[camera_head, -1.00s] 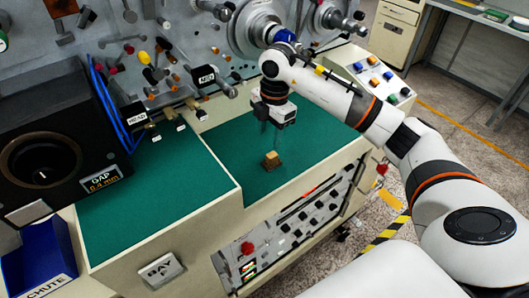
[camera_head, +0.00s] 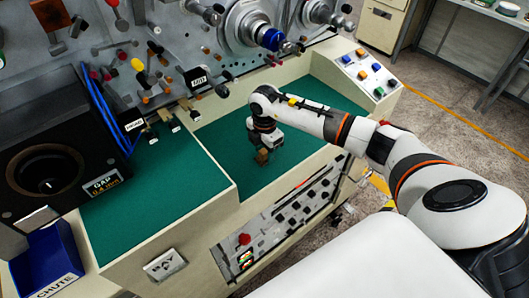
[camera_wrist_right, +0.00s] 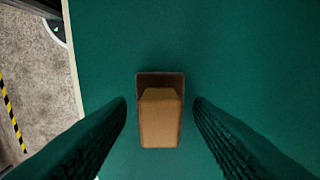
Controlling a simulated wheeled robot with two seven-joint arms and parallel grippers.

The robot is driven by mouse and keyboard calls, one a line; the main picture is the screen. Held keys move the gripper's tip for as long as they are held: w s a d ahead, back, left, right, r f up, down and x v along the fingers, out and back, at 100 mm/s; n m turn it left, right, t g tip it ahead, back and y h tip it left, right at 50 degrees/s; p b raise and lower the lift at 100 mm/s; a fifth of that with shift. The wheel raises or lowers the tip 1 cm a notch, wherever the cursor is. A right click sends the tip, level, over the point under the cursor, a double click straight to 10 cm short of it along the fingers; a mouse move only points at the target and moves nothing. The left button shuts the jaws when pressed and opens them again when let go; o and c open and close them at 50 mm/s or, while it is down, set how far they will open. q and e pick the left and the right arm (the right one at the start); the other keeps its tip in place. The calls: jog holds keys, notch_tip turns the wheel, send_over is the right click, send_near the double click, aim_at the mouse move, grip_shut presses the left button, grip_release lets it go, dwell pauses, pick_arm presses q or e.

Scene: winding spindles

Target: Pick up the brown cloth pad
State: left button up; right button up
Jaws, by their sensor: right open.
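The brown cloth pad (camera_head: 262,156) is a small blocky piece on the green work surface of the right bay. In the right wrist view the brown pad (camera_wrist_right: 160,120) shows a lighter tan front part and a darker brown part at its far end. My right gripper (camera_head: 265,149) is right over it, pointing down. In the right wrist view the two dark fingers of the right gripper (camera_wrist_right: 160,103) are open, one on each side of the pad, with green showing in both gaps. My left gripper is not in view.
A cream ledge divides the right bay from the left green surface (camera_head: 150,190). A black gap gauge box (camera_head: 60,150) and a blue chute bin (camera_head: 48,255) stand at the left. A panel with knobs and spindles (camera_head: 190,40) rises behind. Green surface around the pad is clear.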

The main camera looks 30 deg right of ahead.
aim_at(264, 150)
jog(key=shift+f, duration=0.25)
jog(key=c, duration=0.8)
jog(key=shift+o, duration=0.2)
notch_tip(264, 150, up, 9)
jog(key=b, duration=0.3)
jog(key=shift+f, duration=0.1)
jog(key=shift+r, duration=0.7)
